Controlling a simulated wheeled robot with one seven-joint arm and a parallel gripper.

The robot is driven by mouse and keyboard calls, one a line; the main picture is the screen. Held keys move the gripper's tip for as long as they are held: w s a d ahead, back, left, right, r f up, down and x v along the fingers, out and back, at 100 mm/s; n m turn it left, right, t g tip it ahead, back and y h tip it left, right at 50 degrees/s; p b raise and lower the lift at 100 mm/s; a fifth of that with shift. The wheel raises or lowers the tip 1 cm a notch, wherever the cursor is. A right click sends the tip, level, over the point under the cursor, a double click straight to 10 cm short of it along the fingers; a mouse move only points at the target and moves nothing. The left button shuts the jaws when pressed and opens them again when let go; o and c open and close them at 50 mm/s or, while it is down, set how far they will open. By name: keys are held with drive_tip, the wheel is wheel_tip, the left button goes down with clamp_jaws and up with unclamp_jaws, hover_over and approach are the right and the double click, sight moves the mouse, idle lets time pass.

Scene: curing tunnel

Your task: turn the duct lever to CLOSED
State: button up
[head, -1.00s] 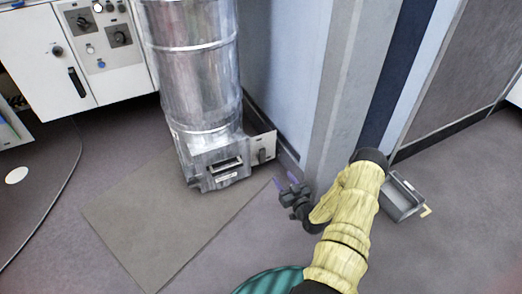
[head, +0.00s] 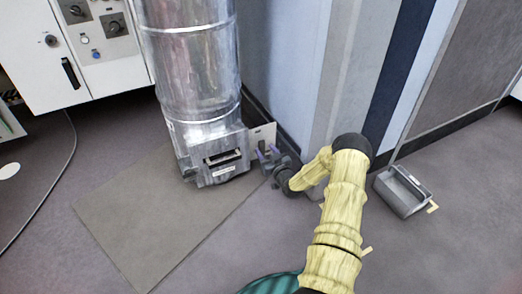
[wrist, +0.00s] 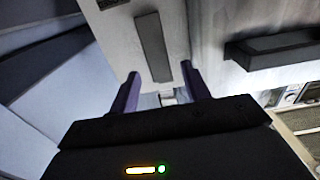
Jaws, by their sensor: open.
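The silver duct (head: 195,60) stands upright, with a box-shaped foot at its base. A pale plate (head: 262,133) sticks out from the right side of the foot. In the wrist view the plate (wrist: 120,35) carries a dark grey bar (wrist: 152,45), which looks like the duct lever. My gripper (head: 268,153) is at the plate, open, with two purple fingers. In the wrist view my gripper (wrist: 160,76) has one finger on each side of the bar's lower end. I cannot tell whether they touch it. No OPEN or CLOSED marking is readable.
A dark slotted fitting (head: 223,157) is on the foot's front. A flat mat (head: 150,215) lies before the duct. A striped wall (head: 340,80) rises close behind my gripper. A grey bin (head: 403,190) sits on the floor at right. A white control cabinet (head: 85,50) is at upper left.

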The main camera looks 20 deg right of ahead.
sight(262, 145)
drive_tip(key=w+b, duration=0.2)
drive_tip(key=w, duration=0.1)
drive_tip(key=shift+w+d+f, duration=0.1)
drive_tip(key=shift+w+f, duration=0.05)
drive_tip(key=shift+w, duration=0.05)
drive_tip(key=shift+w+a, duration=0.3)
drive_tip(key=shift+w, duration=0.15)
drive_tip(key=shift+r, duration=0.2)
drive_tip(key=shift+d, duration=0.1)
drive_tip(key=shift+c, duration=0.2)
drive_tip(key=shift+d, duration=0.1)
clamp_jaws()
